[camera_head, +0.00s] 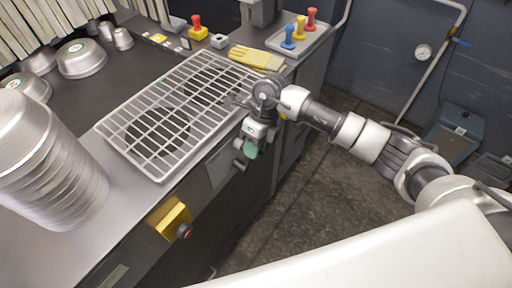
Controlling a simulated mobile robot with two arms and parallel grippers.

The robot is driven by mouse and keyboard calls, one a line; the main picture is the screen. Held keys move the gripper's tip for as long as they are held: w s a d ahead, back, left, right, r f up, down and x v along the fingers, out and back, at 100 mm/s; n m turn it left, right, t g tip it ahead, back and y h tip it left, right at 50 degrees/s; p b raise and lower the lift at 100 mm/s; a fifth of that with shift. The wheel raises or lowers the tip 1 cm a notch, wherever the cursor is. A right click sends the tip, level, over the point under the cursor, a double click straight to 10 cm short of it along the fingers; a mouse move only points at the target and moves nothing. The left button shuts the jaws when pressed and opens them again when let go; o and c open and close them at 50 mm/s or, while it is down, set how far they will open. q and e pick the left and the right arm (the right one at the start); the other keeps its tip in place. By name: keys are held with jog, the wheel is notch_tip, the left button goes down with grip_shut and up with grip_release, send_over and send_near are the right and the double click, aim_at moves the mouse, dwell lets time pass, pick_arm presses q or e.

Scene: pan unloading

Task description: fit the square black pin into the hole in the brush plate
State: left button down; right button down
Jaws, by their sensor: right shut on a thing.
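My right gripper (251,143) hangs from my right arm at the front edge of the counter, beside the right side of the wire grille. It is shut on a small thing. My left gripper is not in view.
The grille (150,165) covers round dark openings. A tall pan stack (55,165) stands left. A tray (318,37) holds blue, yellow and red knobbed pieces, near yellow gloves (257,57). A yellow box with a red button (170,218) juts from the counter front.

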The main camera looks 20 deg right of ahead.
jog(key=shift+w+a+b, duration=0.4)
jog(key=shift+w+a, duration=0.05)
jog(key=shift+w, duration=0.1)
dwell(0.4)
jog(key=c, duration=0.9)
grip_release()
jog(key=shift+c, duration=0.2)
jog(key=shift+r, duration=0.1)
jog(key=b+v, duration=0.1)
jog(key=v, duration=0.9)
jog(key=shift+r+b, duration=0.35)
jog(key=shift+d, duration=0.1)
